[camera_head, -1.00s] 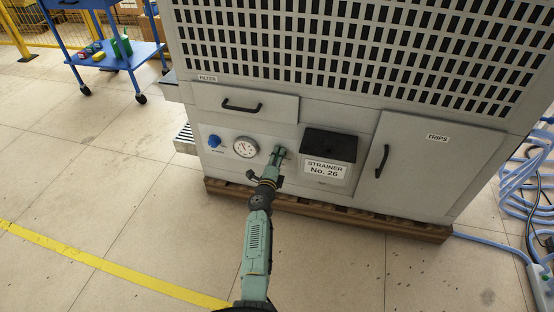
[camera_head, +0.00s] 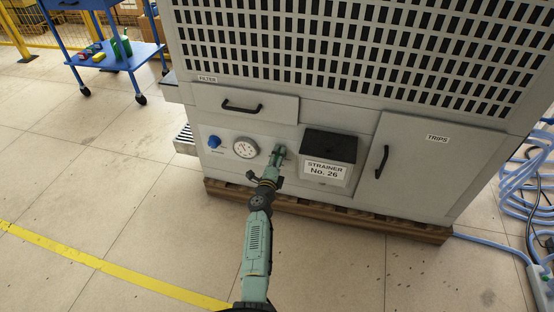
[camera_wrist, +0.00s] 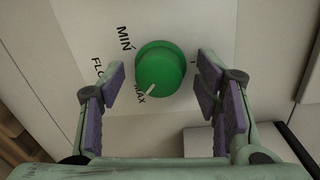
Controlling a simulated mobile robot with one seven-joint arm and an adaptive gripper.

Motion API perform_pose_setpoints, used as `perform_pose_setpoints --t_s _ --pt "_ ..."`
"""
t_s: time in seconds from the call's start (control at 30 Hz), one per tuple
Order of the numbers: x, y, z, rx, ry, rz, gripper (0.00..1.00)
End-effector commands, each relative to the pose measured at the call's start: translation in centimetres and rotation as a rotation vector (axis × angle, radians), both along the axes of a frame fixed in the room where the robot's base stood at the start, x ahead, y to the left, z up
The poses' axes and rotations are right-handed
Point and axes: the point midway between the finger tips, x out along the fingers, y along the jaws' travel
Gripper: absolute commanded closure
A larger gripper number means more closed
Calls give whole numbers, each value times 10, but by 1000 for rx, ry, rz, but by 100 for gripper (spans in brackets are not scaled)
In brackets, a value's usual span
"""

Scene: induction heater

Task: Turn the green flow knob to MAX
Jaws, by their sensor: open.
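The round green flow knob (camera_wrist: 160,70) shows in the wrist view on a pale panel printed MIN, FLOW and MAX. Its white pointer mark lies at its lower left edge, right beside the word MAX. My gripper (camera_wrist: 163,80) is open, with one purple-padded finger on each side of the knob in the picture. Gaps show on both sides, so neither finger appears to touch it. I cannot tell how far the fingertips are from the panel. In the head view my gripper (camera_head: 278,154) is at the cabinet front and hides the knob.
Left of my gripper are a round gauge (camera_head: 245,147) and a blue knob (camera_head: 214,141). To its right the black-lidded strainer box (camera_head: 328,158) juts out close by. A drawer (camera_head: 246,104) with a black handle is above. Open floor lies in front.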

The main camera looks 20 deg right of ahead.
Motion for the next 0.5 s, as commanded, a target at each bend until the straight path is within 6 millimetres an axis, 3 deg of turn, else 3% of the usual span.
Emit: perform_pose_setpoints --t_s 0.27,0.5 --pt "1 2 8 3 -1 0 43" --pt "1 1 31 1 -6 0 43"
